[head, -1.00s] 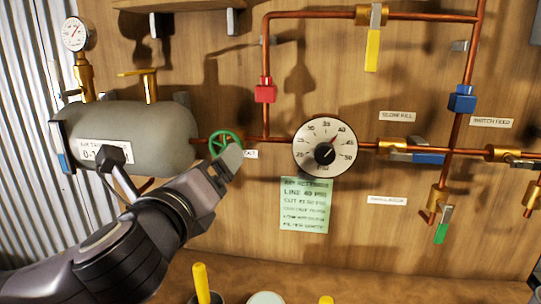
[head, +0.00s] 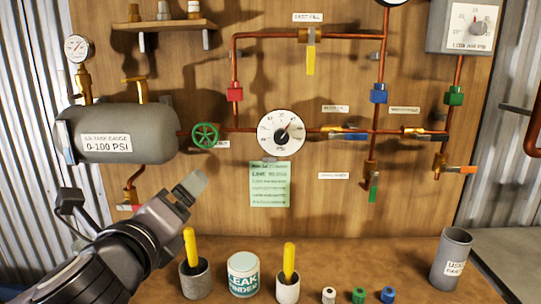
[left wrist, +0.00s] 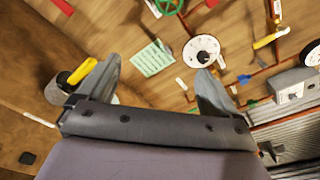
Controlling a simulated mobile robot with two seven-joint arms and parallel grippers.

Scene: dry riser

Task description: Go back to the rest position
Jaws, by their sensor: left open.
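My left gripper (head: 188,188) is in front of the board at lower left in the head view, below the green handwheel (head: 205,136) and apart from it. In the left wrist view its two fingers (left wrist: 155,88) stand wide apart with nothing between them. The green handwheel also shows at the top of the left wrist view (left wrist: 168,6). My right gripper is in neither view. The round pressure dial (head: 281,133) sits on the copper pipe right of the handwheel, above a green note (head: 270,184).
A grey tank (head: 130,148) hangs on the board at left. On the bench stand two cups with yellow-handled tools (head: 195,280) (head: 288,290), a leak-finder tin (head: 243,285), several small coloured fittings (head: 359,296) and a grey used-parts bin (head: 451,258). Copper pipes with valves cross the board.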

